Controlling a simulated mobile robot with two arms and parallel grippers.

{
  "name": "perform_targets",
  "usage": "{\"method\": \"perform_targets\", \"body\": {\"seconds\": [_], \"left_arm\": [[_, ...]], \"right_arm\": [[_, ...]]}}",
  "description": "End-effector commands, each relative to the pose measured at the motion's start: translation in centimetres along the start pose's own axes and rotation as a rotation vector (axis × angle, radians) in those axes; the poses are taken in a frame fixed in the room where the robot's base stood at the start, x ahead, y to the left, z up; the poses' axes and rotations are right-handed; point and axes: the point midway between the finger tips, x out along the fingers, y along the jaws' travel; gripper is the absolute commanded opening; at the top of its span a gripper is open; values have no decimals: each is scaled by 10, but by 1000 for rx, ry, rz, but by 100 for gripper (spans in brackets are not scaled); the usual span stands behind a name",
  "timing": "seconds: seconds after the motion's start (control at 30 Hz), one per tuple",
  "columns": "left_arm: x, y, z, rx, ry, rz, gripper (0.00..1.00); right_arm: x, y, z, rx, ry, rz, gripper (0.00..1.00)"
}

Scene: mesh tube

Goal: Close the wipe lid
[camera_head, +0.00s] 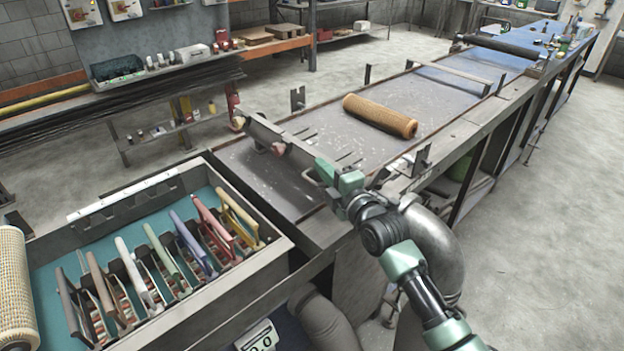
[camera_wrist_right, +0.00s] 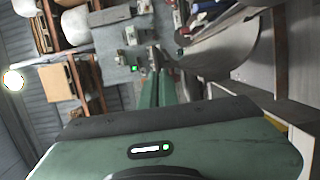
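I cannot make out a wipe lid or a wipe container in either view. My right gripper (camera_head: 328,172) is green and reaches in from the lower right in the head view, over the near end of the long bench. In the right wrist view its two green fingers (camera_wrist_right: 156,76) lie close together, and I see nothing held between them. The fingertips look small and partly blend with the bench fittings in the head view. My left gripper is not in view.
A brown mesh tube (camera_head: 380,117) lies on the long metal bench (camera_head: 455,98). An open box (camera_head: 205,306) with several coloured handled tools stands at the lower left. A pale mesh roll (camera_head: 14,290) is at the left edge. Open floor (camera_head: 560,235) lies at right.

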Motion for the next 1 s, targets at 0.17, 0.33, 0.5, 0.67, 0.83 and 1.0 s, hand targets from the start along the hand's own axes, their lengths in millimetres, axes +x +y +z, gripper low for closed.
{"method": "perform_targets", "body": {"seconds": [0.17, 0.33, 0.5, 0.67, 0.83, 1.0], "left_arm": [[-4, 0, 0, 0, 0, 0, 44], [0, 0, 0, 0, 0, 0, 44], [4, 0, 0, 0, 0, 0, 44], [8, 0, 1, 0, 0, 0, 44], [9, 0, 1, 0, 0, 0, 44], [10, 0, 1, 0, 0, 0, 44]], "right_arm": [[4, 8, 19, 150, -4, -39, 0], [7, 10, 32, 283, -3, -72, 0], [10, 11, 43, 385, -3, -99, 0], [12, 11, 49, 451, -2, -115, 0], [13, 12, 53, 489, -1, -125, 0], [13, 12, 54, 502, -1, -128, 0]]}}
